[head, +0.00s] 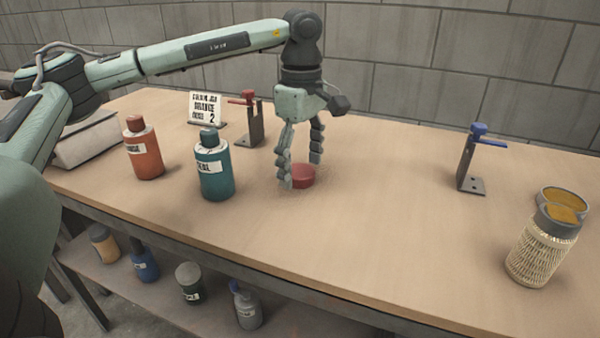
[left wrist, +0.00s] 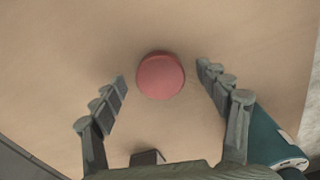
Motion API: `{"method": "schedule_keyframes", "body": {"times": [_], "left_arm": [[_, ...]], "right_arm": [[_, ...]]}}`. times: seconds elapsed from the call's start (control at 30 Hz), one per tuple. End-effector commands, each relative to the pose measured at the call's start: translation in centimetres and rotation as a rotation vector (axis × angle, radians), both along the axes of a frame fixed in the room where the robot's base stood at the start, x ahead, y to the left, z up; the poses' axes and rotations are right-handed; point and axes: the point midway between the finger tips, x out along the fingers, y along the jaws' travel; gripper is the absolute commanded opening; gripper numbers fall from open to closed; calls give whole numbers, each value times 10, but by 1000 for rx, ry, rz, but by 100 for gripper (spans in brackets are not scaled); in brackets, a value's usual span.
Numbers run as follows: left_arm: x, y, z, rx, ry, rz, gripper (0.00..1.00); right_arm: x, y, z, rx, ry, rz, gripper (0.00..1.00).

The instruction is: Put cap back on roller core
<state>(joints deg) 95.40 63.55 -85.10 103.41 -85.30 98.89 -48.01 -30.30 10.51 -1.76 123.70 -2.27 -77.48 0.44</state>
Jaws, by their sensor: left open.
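A red round cap (head: 302,177) lies flat on the table below my left gripper (head: 301,172). In the left wrist view the cap (left wrist: 161,76) sits between the two fingertips, with a gap on each side. My left gripper is open, points down and holds nothing. The roller core appears to be the upright, pale mesh-wrapped cylinder (head: 540,252) at the table's right. It has a dark grey rim and an orange top. My right gripper is in neither view.
An orange bottle (head: 143,150) and a teal bottle (head: 214,170) stand left of the cap. Brackets with a red clamp (head: 249,122) and a blue clamp (head: 475,165) stand farther back. The middle table is clear.

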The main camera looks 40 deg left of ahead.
Motion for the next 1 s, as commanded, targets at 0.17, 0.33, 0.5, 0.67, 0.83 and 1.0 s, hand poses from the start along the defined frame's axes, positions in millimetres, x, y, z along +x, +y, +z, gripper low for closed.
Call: {"method": "schedule_keyframes", "body": {"times": [0.17, 0.33, 0.5, 0.67, 0.83, 1.0], "left_arm": [[0, 0, 0, 0, 0, 0, 71], [0, 0, 0, 0, 0, 0, 50], [0, 0, 0, 0, 0, 0, 39], [0, 0, 0, 0, 0, 0, 39], [0, 0, 5, 0, -1, 0, 39], [1, -1, 31, 0, -4, -1, 39]], "right_arm": [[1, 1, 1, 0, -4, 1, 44], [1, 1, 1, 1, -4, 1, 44], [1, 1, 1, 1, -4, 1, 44], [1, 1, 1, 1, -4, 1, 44], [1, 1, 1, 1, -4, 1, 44], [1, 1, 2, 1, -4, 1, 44]]}}
